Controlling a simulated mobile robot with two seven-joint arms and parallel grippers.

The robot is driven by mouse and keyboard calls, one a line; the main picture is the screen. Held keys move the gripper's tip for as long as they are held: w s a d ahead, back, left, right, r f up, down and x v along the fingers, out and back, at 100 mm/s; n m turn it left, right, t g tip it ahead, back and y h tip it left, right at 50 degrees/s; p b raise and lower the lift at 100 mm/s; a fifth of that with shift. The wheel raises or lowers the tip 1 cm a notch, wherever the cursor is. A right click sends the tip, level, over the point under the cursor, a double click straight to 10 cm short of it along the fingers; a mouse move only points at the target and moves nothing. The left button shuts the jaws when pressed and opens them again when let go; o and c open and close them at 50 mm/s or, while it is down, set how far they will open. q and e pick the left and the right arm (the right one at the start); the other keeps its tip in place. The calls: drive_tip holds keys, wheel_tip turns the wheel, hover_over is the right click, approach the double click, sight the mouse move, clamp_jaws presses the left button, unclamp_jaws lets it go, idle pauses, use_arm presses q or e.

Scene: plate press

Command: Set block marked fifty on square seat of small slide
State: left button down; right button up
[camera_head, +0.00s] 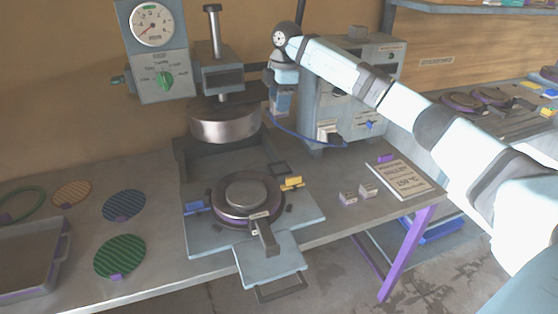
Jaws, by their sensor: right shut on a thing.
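My right gripper (281,112) hangs pointing down beside the press column, above the back right of the press bed. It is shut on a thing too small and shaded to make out. Two small grey labelled blocks (348,198) and (367,190) rest on the table right of the press; their markings are unreadable. A pale blue slide plate (270,262) with a handle sticks out at the press front. A small dark square frame (280,169) lies behind the yellow block (291,184); I cannot tell whether it is the square seat. My left gripper is out of view.
The press head (224,122) hangs over a round mould (246,195) with a handle. A grey cabinet (360,85) with a blue cable stands behind my right arm. A 150 °C card (403,179) lies on the right. Discs (119,256) and a tray (32,258) are left.

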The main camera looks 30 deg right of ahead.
drive_tip(key=shift+w+d+f, duration=0.1)
drive_tip(key=shift+w+d, duration=0.15)
drive_tip(key=shift+f, duration=0.4)
wheel_tip(320, 180, down, 19)
drive_tip(key=shift+s+a+r, duration=0.1)
drive_tip(key=shift+r, duration=0.1)
drive_tip(key=shift+f, duration=0.1)
drive_tip(key=o, duration=1.2)
drive_tip(key=shift+c, duration=0.2)
wheel_tip(320, 180, up, 12)
drive_tip(key=d, duration=0.1)
drive_tip(key=shift+s+d, duration=0.2)
